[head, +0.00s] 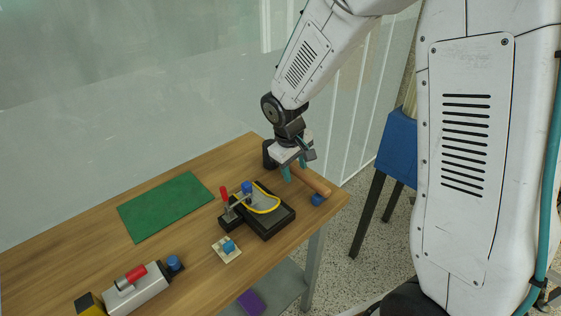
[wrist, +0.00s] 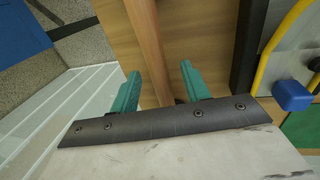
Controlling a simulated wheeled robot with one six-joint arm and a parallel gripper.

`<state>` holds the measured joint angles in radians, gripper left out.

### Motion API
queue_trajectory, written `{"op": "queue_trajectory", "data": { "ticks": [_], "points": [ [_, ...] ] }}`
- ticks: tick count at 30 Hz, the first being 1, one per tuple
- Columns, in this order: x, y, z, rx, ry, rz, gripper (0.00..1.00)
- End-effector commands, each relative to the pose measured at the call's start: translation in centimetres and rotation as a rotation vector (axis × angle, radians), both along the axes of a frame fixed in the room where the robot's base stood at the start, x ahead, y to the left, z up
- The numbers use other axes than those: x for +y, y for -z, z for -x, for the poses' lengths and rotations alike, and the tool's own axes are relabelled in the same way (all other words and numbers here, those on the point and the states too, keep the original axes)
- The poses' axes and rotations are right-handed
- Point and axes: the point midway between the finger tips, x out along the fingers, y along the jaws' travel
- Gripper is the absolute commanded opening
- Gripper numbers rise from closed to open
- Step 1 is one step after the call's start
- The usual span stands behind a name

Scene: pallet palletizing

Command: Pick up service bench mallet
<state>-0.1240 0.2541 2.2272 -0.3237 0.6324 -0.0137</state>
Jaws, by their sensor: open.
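The mallet lies near the far right corner of the wooden bench. Its light wooden handle (head: 314,181) points toward the bench's right edge, and a dark cylinder (head: 268,152) at the other side of my gripper looks like its head. My gripper (head: 294,172) is open over the handle, with its teal fingers pointing down. In the wrist view the handle (wrist: 148,40) runs between the two open fingers of my gripper (wrist: 160,72). Contact cannot be told. The handle's part nearest the head is hidden by my gripper.
A black fixture (head: 275,225) with a yellow loop, red lever and blue knob stands close beside the handle. A small blue block (head: 318,199) sits by the handle's end. A green mat (head: 165,205), a small plate (head: 226,250) and a red-handled grey block (head: 140,290) lie further left.

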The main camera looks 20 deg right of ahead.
Motion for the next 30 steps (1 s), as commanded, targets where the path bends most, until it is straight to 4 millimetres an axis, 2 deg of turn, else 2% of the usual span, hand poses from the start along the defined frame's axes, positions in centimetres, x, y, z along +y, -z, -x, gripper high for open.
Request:
{"op": "queue_trajectory", "data": {
  "ticks": [4, 12, 17, 26, 30],
  "points": [
    [-0.3, 1.6, -0.1, 0.001, 0.001, 0.000, 0.46],
    [-0.4, 1.8, -0.1, -0.001, 0.001, 0.000, 0.46],
    [-0.4, 1.8, -0.1, -0.001, 0.001, 0.000, 0.02],
    [-0.3, 1.7, -0.2, -0.002, 0.001, -0.001, 0.00],
    [-0.3, 0.9, -0.2, -0.003, 0.000, 0.000, 0.00]
  ]
}}
